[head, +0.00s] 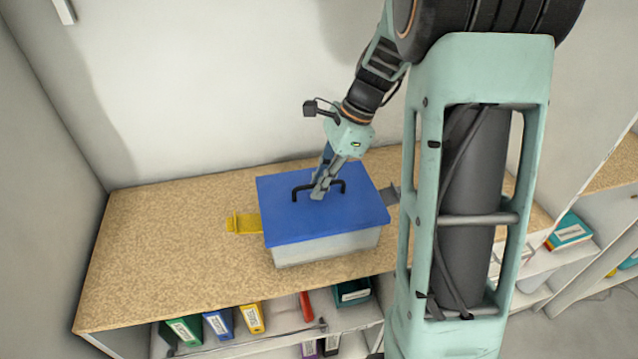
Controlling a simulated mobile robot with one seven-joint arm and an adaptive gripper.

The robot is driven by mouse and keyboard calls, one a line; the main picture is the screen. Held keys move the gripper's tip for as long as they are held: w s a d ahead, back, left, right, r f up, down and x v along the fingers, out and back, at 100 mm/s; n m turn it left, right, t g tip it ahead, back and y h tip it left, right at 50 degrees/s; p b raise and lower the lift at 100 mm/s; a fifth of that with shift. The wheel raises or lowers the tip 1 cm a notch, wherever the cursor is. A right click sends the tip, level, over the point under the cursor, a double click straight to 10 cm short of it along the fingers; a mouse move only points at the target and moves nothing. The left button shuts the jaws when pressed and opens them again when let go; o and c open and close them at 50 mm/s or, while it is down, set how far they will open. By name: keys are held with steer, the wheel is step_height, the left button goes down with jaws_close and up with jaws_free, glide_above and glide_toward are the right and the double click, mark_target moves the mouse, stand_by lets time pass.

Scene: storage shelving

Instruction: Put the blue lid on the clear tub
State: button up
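The blue lid (285,221) lies flat over the top of the clear tub (330,247) on the wooden worktop. Its edges line up closely with the tub's, though a small gap under it cannot be ruled out. A black handle (299,190) stands up from the middle of the lid. My gripper (318,194) points down at this handle with its fingers close together on the bar. The fingers hide the middle of the handle. Most of the tub's inside and back are hidden by the lid.
A yellow tab (243,223) sticks out at the tub's left and a dark grey one (390,194) at its right. The worktop (160,240) is clear on the left. Several binders (218,324) stand on the shelf below. A wall (200,90) rises behind.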

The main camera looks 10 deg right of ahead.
steer(key=o, duration=0.4)
steer(key=v, duration=1.2)
